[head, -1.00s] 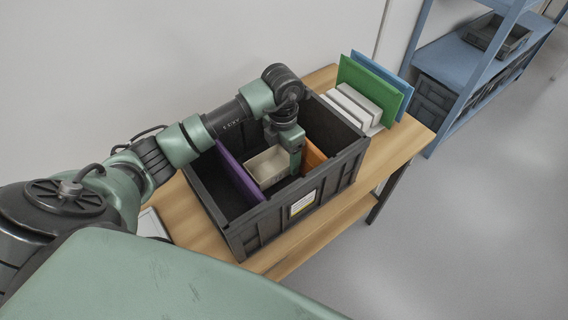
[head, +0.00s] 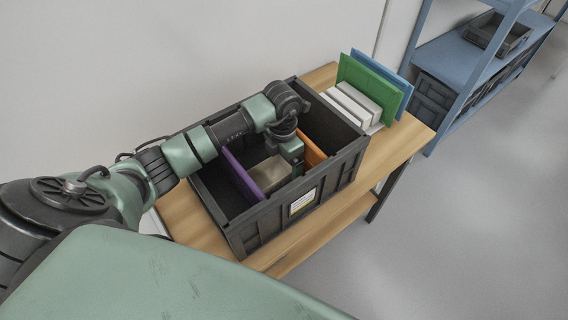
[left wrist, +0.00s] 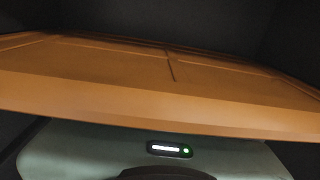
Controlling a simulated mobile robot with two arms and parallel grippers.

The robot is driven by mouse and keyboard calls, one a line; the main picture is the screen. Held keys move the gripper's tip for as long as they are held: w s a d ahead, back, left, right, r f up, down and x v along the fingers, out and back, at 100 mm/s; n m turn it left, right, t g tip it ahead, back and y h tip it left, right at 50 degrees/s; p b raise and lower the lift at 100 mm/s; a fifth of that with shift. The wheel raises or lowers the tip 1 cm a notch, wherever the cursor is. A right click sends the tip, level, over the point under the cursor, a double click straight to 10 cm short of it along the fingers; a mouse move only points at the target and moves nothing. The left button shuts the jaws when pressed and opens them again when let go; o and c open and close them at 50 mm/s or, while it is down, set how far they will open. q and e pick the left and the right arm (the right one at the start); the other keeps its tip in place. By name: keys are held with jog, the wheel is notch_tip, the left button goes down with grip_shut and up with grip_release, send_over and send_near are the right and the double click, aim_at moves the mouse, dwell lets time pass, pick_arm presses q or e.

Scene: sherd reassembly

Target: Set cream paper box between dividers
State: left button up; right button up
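The cream paper box (head: 268,174) is down in the dark crate (head: 262,234), between the purple divider (head: 240,174) and the orange divider (head: 312,152). The purple divider stands on its left, the orange one on its right. My left gripper (head: 291,157) is inside the crate over the right end of the box, close to the orange divider. Its fingertips are hidden, so I cannot tell whether it holds the box. In the left wrist view the orange divider (left wrist: 160,85) fills the middle, very close; the box does not show. My right gripper is not in view.
The crate stands on a wooden table (head: 408,146). Several white items (head: 352,104) stand right of the crate beside a green panel (head: 372,90) and a blue panel (head: 398,76). A blue shelf (head: 455,60) with grey bins stands at the right. The crate walls surround my left gripper.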

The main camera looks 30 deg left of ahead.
pick_arm(q)
jog(key=shift+r, duration=0.15)
notch_tip(320, 180, up, 12)
jog(key=b, duration=0.1)
jog(key=shift+a+b, duration=0.15)
jog(key=shift+b, duration=0.15)
dwell(0.4)
